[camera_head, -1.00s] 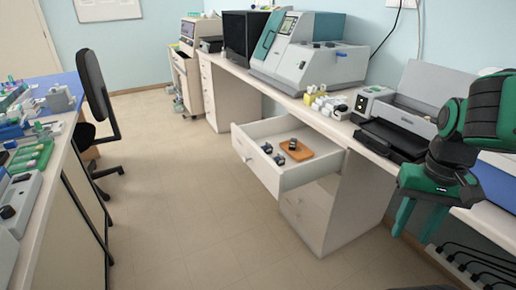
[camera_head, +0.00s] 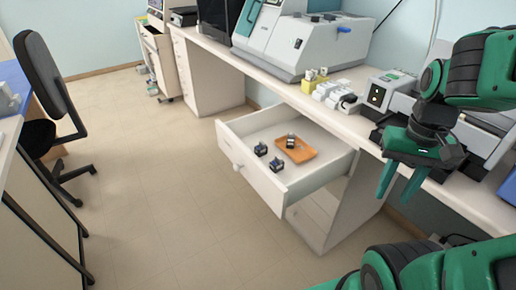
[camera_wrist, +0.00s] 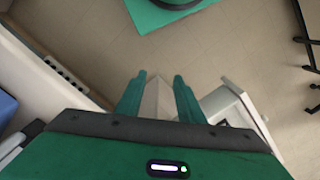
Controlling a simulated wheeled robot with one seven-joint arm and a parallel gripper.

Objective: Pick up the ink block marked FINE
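Three small dark blocks are in the open drawer (camera_head: 232,133) in the head view. One block (camera_head: 291,140) is on an orange tray (camera_head: 305,154). A second block (camera_head: 261,149) and a third block (camera_head: 277,165) lie on the drawer floor to the left of the tray. Their markings are too small to read, so I cannot tell which is FINE. My gripper (camera_head: 396,182) is open and empty, pointing down to the right of the drawer and apart from it. In the wrist view my gripper (camera_wrist: 160,82) has its two green fingers spread with nothing between them.
The counter above the drawer holds a large analyser (camera_head: 297,45), small bottles (camera_head: 325,88) and a small device with buttons (camera_head: 387,92). An office chair (camera_head: 45,75) stands at the left. The floor (camera_head: 170,180) before the drawer is clear.

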